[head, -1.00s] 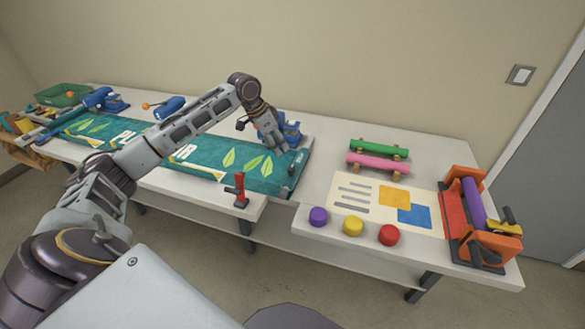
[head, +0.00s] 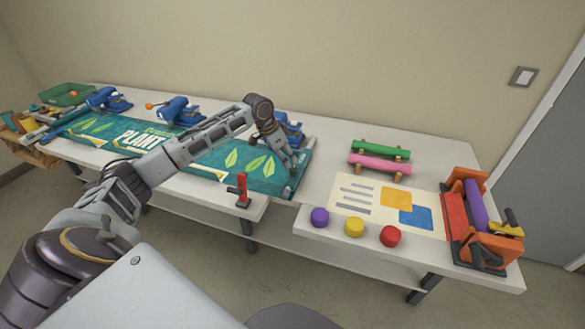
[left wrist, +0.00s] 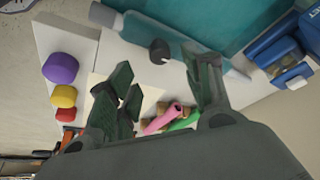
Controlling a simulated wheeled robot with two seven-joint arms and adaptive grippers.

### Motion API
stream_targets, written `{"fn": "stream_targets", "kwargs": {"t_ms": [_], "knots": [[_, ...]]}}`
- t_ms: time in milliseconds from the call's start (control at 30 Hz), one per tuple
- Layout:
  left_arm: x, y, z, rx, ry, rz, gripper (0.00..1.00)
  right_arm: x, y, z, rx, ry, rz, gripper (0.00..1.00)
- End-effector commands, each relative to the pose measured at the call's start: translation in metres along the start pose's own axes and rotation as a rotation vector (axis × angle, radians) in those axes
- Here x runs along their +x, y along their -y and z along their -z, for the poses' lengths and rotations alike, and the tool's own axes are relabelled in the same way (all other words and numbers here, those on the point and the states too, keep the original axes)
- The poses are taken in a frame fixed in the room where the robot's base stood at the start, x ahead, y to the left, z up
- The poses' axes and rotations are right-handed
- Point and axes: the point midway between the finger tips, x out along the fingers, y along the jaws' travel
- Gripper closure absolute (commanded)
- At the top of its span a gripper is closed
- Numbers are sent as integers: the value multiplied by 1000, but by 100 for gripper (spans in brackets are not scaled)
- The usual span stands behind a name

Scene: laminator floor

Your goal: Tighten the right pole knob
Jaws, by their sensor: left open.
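A teal banner (head: 228,158) with leaf prints lies on the white table, with a pale pole (head: 287,191) along its right edge. In the left wrist view the pole (left wrist: 135,27) crosses the top, and a round dark knob (left wrist: 159,51) sits on it. In the head view the knob cannot be made out behind my gripper. My left gripper (head: 294,168) points down over the pole. In the left wrist view its spread fingers (left wrist: 163,80) are open and empty, with the knob beyond the gap between them. Any contact is not visible. My right gripper is not in view.
A blue press (head: 289,128) stands close behind my gripper. A red clamp (head: 242,188) is at the front table edge. Purple (head: 320,217), yellow (head: 354,227) and red (head: 390,236) knobs line the right-hand front edge. Green (head: 381,150) and pink (head: 379,164) rolls lie behind a poster.

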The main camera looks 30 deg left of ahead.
Motion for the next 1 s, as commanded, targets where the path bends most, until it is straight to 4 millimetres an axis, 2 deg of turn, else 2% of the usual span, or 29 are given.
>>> {"fn": "stream_targets", "kwargs": {"t_ms": [300, 500, 700, 1000], "knots": [[42, 0, 0, 0, 0, 0, 50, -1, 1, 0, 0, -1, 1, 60], [62, 0, 0, 0, -1, 0, 50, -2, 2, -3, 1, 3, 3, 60], [70, 0, 0, 1, 0, 2, 50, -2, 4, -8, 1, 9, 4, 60], [71, 0, 0, 1, 0, 2, 51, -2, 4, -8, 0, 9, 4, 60]]}}
